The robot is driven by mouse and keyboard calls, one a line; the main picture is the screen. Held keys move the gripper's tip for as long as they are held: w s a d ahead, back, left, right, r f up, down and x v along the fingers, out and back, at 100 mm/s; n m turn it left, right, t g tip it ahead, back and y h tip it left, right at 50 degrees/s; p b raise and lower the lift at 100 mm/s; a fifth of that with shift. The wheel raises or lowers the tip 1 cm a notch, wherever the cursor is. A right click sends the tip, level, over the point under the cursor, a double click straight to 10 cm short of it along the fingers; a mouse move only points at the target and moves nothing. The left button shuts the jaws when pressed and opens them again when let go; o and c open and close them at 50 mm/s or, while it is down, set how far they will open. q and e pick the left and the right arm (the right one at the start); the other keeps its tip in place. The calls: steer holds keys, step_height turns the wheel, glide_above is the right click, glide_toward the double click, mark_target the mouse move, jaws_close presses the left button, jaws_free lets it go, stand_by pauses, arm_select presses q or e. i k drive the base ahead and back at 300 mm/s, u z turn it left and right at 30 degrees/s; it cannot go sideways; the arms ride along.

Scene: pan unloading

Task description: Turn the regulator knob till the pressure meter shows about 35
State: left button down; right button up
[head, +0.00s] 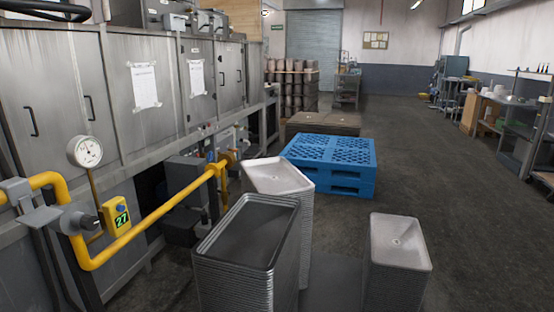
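A yellow box with a digital display (119,216) hangs at the left by the yellow pipe; its green digits look like 27. A round white dial gauge (85,152) stands above it on a thin stem; its needle is too small to read. Neither of my grippers shows, and nothing touches the knob.
The yellow pipe (150,233) runs along the steel machine (110,100). Stacks of trays stand in front: a dark one (245,290), a light one behind (278,176) and another at right (400,245). Blue pallets (330,165) lie farther back.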

mark_target(89, 223)
steer(key=u, duration=1.3)
